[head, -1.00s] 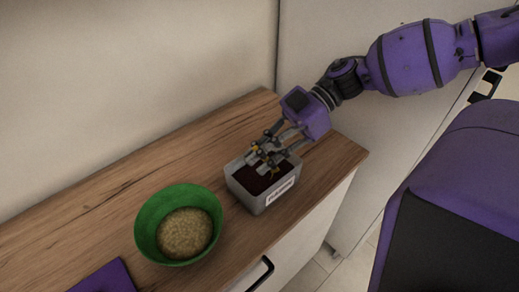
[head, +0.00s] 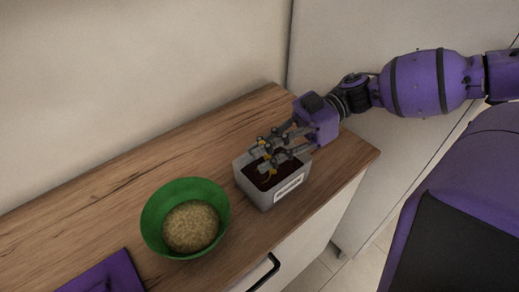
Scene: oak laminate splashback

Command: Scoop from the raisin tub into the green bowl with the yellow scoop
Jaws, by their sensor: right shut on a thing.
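The raisin tub (head: 264,195) is a grey, labelled box on the wooden counter, with dark contents. The green bowl (head: 153,222) stands to its left and holds a pale, grainy heap (head: 190,226). My right gripper (head: 270,154) is over the tub's opening, reaching in from the upper right. It is shut on the yellow scoop (head: 265,170), of which only small yellow parts show between and below the fingers. The scoop's lower end is at the tub's contents; whether it carries raisins I cannot tell. My left gripper is out of view.
A purple flat item (head: 105,275) lies at the lower left of the counter (head: 130,175). The wall runs behind, and a tall pale panel (head: 400,30) stands at the right end. A black handle (head: 262,272) sits on the cabinet front. Counter behind the tub and bowl is clear.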

